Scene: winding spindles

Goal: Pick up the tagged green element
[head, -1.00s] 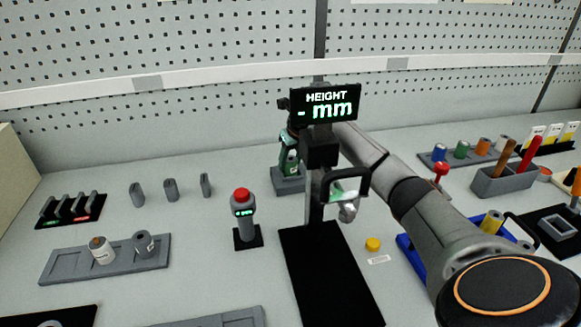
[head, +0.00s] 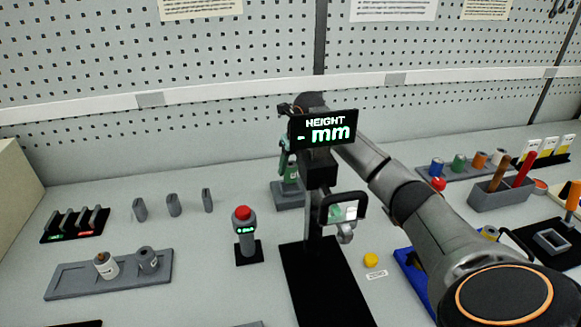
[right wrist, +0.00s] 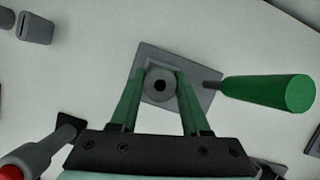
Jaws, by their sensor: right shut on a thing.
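My right gripper (right wrist: 160,92) has green fingers and is shut on an upright piece with a round grey top and a dark hole (right wrist: 160,85). The piece stands over a grey square base (right wrist: 148,55), also seen in the head view (head: 288,197). In the head view a green body with a pale patch, apparently the tagged green element (head: 291,172), shows at the gripper; the height gauge partly hides it. I cannot tell whether it touches the base. My left gripper is not in view.
The black height gauge (head: 322,130) stands just in front of the gripper. A red-topped post (head: 243,230) is to its left. A green handle (right wrist: 268,93) lies close right of the fingers in the right wrist view. A rack of coloured spools (head: 452,172) stands at right.

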